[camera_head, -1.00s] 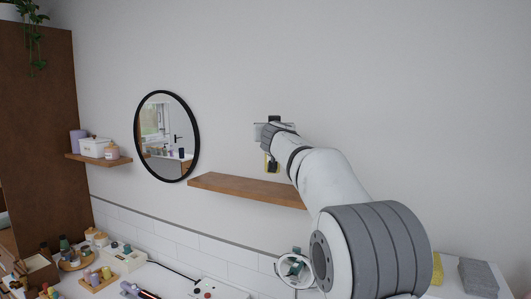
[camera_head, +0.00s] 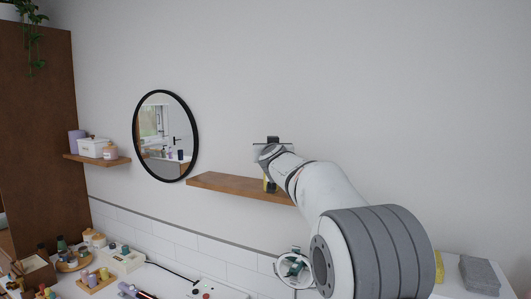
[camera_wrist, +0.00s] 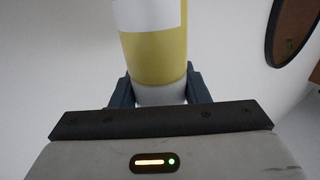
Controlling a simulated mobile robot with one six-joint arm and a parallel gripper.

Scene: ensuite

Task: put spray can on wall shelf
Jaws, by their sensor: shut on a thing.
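The spray can (camera_wrist: 155,55) is yellow with a white label and a pale end. It fills the upper middle of the wrist view. My gripper (camera_wrist: 160,90) is shut on it, with one dark finger on each side of the pale end. In the head view my gripper (camera_head: 270,160) is in front of the right part of the brown wooden wall shelf (camera_head: 228,185). A small yellow part of the can shows just below my wrist, overlapping the shelf in the picture. My arm hides most of the can and the shelf's right end. I cannot tell whether the can touches the shelf.
The visible part of the shelf is bare. A round black-framed mirror (camera_head: 136,137) hangs left of it. Another small shelf (camera_head: 98,160) with jars and a box is farther left. A cluttered counter (camera_head: 170,282) lies below. The wall above the shelf is clear.

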